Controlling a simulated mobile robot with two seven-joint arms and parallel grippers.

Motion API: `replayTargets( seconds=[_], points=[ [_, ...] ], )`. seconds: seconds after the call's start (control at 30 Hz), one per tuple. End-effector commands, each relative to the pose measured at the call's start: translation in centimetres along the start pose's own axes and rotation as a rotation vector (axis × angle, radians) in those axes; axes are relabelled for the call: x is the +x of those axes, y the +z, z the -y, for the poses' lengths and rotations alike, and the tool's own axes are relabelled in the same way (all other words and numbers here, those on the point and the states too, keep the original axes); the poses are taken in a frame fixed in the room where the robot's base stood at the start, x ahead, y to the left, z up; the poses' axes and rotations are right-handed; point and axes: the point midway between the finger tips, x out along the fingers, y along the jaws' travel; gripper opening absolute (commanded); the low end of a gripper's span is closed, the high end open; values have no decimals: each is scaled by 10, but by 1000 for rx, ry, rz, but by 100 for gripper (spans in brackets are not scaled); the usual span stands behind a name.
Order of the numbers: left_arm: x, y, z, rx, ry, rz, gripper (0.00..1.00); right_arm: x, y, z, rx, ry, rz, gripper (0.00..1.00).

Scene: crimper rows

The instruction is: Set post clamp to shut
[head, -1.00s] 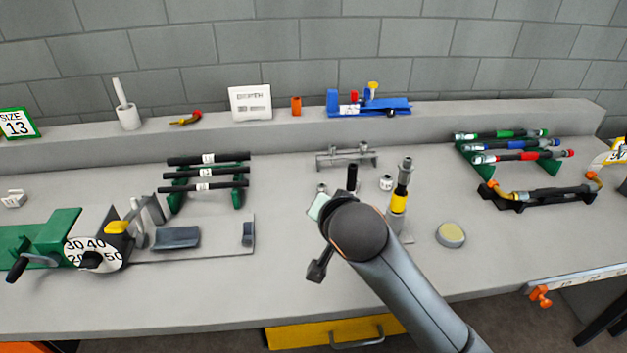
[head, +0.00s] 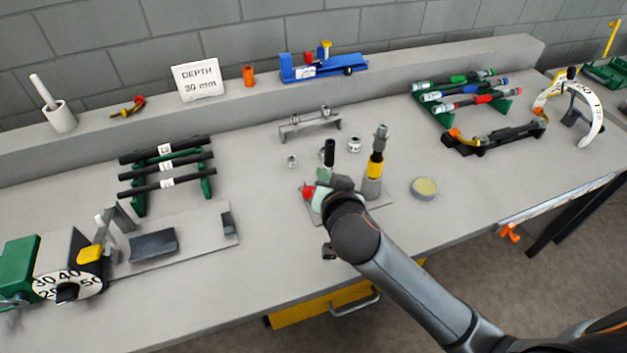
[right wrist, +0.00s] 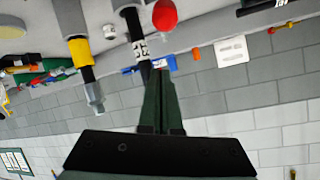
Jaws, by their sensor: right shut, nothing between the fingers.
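The post clamp stands on a small grey plate (head: 382,199) mid-bench. A red ball knob (head: 308,193) shows at the plate's left, beside a dark upright post (head: 329,153). A grey post with a yellow band (head: 375,167) stands to the right. My right gripper (head: 323,186) is at the plate, close to the red knob, its arm hiding part of the clamp. In the right wrist view its fingers (right wrist: 162,80) are together and empty. There the red knob (right wrist: 165,15) lies just beyond the tips, beside the dark post (right wrist: 137,25); contact is unclear. My left gripper is out of view.
A round yellowish-topped disc (head: 424,187) lies right of the plate. Small metal fittings (head: 354,145) and a grey rack (head: 310,122) stand behind. A rack of black rods (head: 165,160) and a dial machine (head: 66,275) are at left. The front bench between is clear.

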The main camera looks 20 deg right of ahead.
Motion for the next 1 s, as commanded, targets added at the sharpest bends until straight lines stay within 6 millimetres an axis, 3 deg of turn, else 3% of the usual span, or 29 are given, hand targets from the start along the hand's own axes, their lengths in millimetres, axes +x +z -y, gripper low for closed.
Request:
replayTargets(
  seconds=[0.33,0.43,0.6,1.0],
  points=[
    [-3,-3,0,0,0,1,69,61,-1,0,-1,1,0,0],
    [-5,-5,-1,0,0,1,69,52,18,0,-2,1,6,0],
    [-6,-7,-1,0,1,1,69,47,34,0,0,1,3,0],
    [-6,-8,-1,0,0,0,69,45,38,0,2,0,2,0]
  ],
)
